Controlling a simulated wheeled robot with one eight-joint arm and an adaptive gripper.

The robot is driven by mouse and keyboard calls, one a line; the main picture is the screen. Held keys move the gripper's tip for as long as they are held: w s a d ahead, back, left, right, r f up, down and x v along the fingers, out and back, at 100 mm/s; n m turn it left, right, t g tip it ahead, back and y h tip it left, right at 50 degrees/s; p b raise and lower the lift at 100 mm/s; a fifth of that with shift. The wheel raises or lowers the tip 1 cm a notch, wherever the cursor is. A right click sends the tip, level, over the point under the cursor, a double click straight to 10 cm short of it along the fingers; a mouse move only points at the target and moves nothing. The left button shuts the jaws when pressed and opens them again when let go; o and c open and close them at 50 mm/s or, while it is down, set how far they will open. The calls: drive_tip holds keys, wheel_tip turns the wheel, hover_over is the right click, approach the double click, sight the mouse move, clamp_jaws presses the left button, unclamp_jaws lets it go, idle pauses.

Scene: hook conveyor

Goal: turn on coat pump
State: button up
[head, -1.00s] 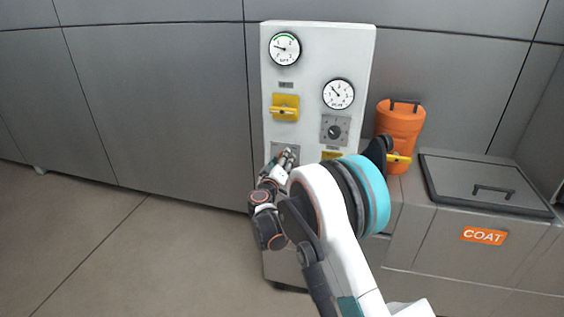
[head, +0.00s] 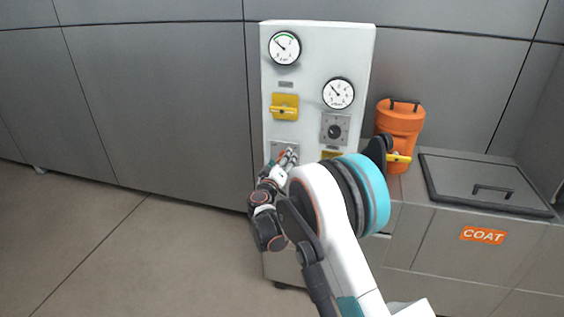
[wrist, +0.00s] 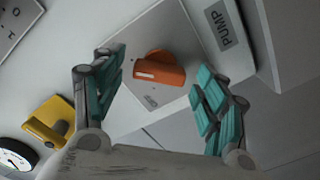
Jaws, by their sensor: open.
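The pump knob (wrist: 160,70) is orange with a pale stripe, on a grey square plate (wrist: 150,30) beside a label reading PUMP (wrist: 223,28). In the wrist view it sits between the spread teal-padded fingers of my gripper (wrist: 160,66), with a visible gap on each side. In the head view my gripper (head: 289,158) is at the lower left of the white control panel (head: 312,60), in front of the grey plate. The knob is not clearly visible there.
The panel carries an upper gauge (head: 285,48), a lower gauge (head: 338,93), a yellow handle (head: 285,107) and a dark knob (head: 334,132). An orange canister (head: 399,130) stands right of it, beside a lidded bin marked COAT (head: 483,236). Floor at left is clear.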

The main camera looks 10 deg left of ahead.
drive_tip(key=s, duration=1.1)
drive_tip(key=shift+s+a, duration=0.2)
drive_tip(key=shift+s, duration=0.1)
